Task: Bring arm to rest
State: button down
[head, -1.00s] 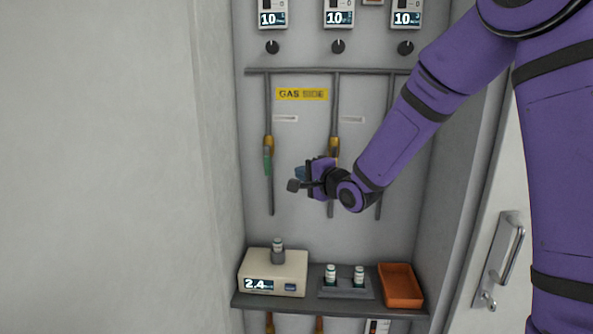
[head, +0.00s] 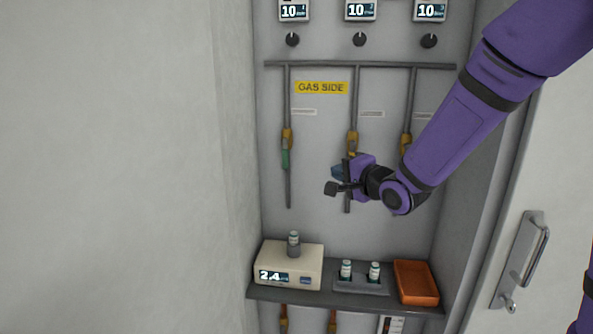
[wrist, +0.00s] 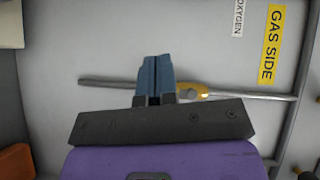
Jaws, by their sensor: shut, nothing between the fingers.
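My purple arm reaches in from the upper right in the head view. My gripper (head: 337,172) is in front of the middle gas pipe, above the shelf. In the wrist view its two blue fingers (wrist: 157,78) are together with nothing between them. Behind them a grey pipe (wrist: 105,82) with a yellow valve (wrist: 195,92) runs across the picture. I cannot tell the gap between the fingers and the pipe.
The shelf (head: 345,302) below holds a beige box (head: 305,262) reading 2.4 with a vial on top, a grey rack (head: 360,286) with two vials, and an orange tray (head: 416,283). A door handle (head: 522,262) is at right. A bare wall (head: 110,170) fills the left.

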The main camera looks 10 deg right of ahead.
jog(key=s+d+r+n+g+h, duration=0.2)
jog(key=s+d+r+n+h, duration=0.15)
jog(key=s, duration=0.35)
jog(key=s+d+r+n+g+h, duration=0.2)
jog(key=s+d+h, duration=0.2)
jog(key=s, duration=0.3)
jog(key=s+d+n+g, duration=0.2)
jog(key=s+n+g, duration=0.3)
jog(key=s, duration=1.5)
jog(key=shift+d+r+n+g, duration=0.15)
jog(key=shift+r+n+g, duration=0.05)
jog(key=shift+n+g, duration=0.2)
